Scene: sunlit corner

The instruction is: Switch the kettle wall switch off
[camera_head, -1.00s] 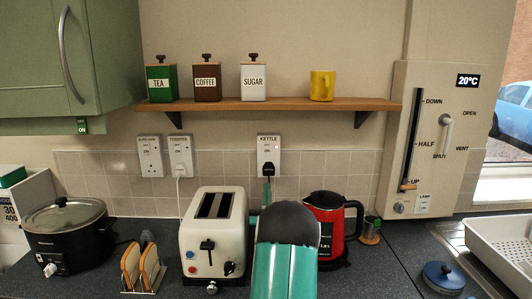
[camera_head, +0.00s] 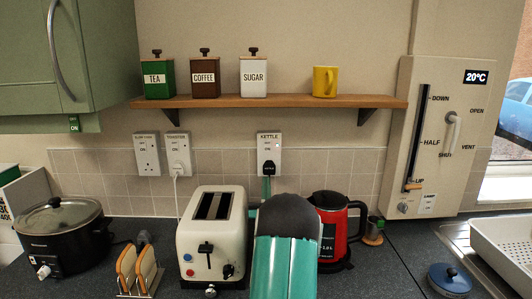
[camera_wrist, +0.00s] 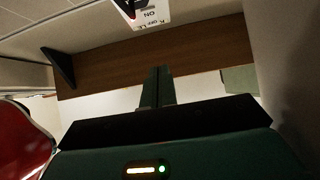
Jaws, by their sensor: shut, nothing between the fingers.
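The kettle wall switch (camera_head: 269,143) is a white plate labelled KETTLE on the wall below the shelf. A black plug (camera_head: 268,170) sits in its lower half, and a small reddish light shows near its right edge. In the wrist view part of a switch plate (camera_wrist: 152,16) shows at the top, its ON lettering upside down. My gripper (camera_head: 266,186) is shut and empty, its thin green fingers just below the plug; contact cannot be told. The fingers also show in the wrist view (camera_wrist: 158,86). My arm hides the fingers' base. The red kettle (camera_head: 331,225) stands to the right.
Slow-cooker switch (camera_head: 147,154) and toaster switch (camera_head: 176,154) are on the wall to the left. A cream toaster (camera_head: 213,235) stands left of my arm. A wooden shelf (camera_head: 290,102) with canisters and a yellow mug (camera_head: 325,81) juts out above.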

